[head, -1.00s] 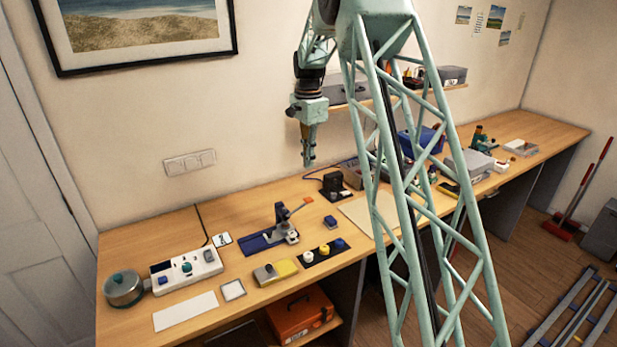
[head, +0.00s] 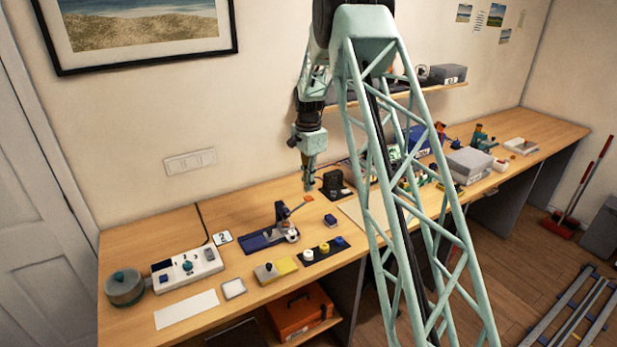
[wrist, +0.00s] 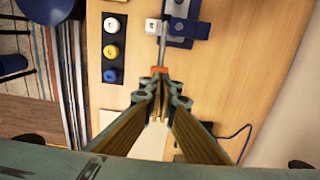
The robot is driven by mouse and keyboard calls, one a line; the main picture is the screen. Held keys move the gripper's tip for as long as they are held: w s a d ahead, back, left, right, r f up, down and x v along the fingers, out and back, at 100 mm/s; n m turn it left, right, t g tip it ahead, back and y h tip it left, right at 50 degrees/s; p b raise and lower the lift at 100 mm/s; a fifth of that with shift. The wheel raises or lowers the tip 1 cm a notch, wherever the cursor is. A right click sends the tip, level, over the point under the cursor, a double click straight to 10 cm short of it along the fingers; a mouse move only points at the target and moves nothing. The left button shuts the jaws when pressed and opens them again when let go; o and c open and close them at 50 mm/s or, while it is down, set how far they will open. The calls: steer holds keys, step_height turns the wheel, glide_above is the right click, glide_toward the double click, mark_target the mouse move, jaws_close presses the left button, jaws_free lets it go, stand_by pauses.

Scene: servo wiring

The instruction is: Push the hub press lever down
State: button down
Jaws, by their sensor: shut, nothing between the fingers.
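The hub press (head: 268,238) stands on the workbench, with a blue base and a grey post. Its lever (head: 297,207) slants up to the right and ends in an orange grip (head: 309,199); it is raised. My gripper (head: 308,188) is shut and empty, pointing down just above the orange grip. In the wrist view the closed fingertips (wrist: 160,78) overlap the lower edge of the orange grip (wrist: 159,69). I cannot tell whether they touch it. The lever's grey rod (wrist: 162,45) runs up from there to the press's blue base (wrist: 188,28).
A dark strip with white, yellow and blue knobs (head: 323,249) lies in front of the press. A small blue block (head: 331,220) is to its right and a black device (head: 334,184) behind. A white control panel (head: 187,268) is at left.

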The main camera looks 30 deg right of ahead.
mark_target(298, 207)
steer(key=shift+f, duration=1.35)
steer(key=shift+f, duration=0.1)
